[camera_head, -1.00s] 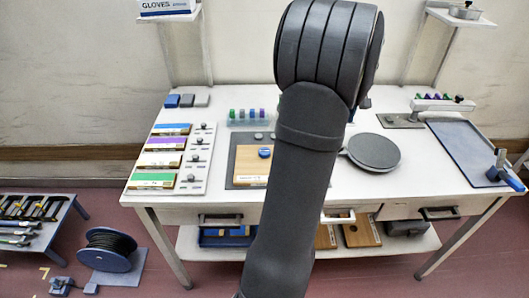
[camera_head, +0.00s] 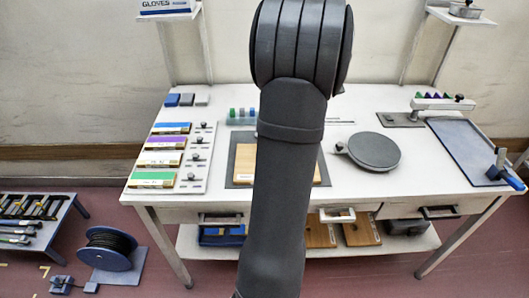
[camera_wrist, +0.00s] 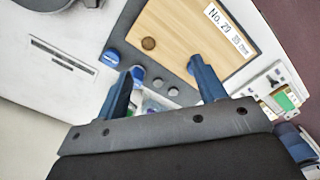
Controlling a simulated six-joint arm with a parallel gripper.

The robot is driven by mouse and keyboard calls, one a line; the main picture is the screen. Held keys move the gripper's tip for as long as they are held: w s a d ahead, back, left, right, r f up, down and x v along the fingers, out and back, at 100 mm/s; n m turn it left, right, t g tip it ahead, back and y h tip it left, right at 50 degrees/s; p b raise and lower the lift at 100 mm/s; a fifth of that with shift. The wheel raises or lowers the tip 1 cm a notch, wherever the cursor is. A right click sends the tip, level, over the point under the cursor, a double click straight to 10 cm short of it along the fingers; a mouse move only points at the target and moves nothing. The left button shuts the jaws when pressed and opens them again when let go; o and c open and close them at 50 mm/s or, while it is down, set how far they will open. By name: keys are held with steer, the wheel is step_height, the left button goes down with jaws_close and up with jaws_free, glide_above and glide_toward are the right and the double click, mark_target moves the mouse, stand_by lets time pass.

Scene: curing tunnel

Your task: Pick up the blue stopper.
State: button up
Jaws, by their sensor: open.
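Blue round pieces that look like stoppers show in the wrist view. One (camera_wrist: 110,57) is at the dark mat's edge, outside the left finger. Another (camera_wrist: 138,72) is close beside the left fingertip; I cannot tell whether they touch. My gripper (camera_wrist: 160,72) is open, its two blue fingers apart over the mat and the edge of the wooden board (camera_wrist: 180,25). Nothing is clasped between them.
Two grey discs (camera_wrist: 165,86) lie in line with the blue pieces. The board has a dark round spot (camera_wrist: 149,43) and a "No. 29" label. A round grey plate (camera_head: 374,151) is to the right, coloured blocks (camera_head: 160,155) to the left, a peg rack (camera_head: 240,119) behind.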

steer(key=w+a+n, duration=0.3)
steer(key=a+n, duration=0.2)
steer(key=a, duration=0.8)
steer(key=f, duration=1)
steer(key=shift+s+f, duration=0.3)
steer(key=shift+f, duration=0.05)
steer(key=shift+s+d+f, duration=0.1)
steer(key=shift+s+f, duration=0.05)
steer(key=shift+f, duration=1.25)
steer(key=shift+s+f, duration=0.1)
steer(key=shift+f, duration=1.25)
steer(key=c, duration=1)
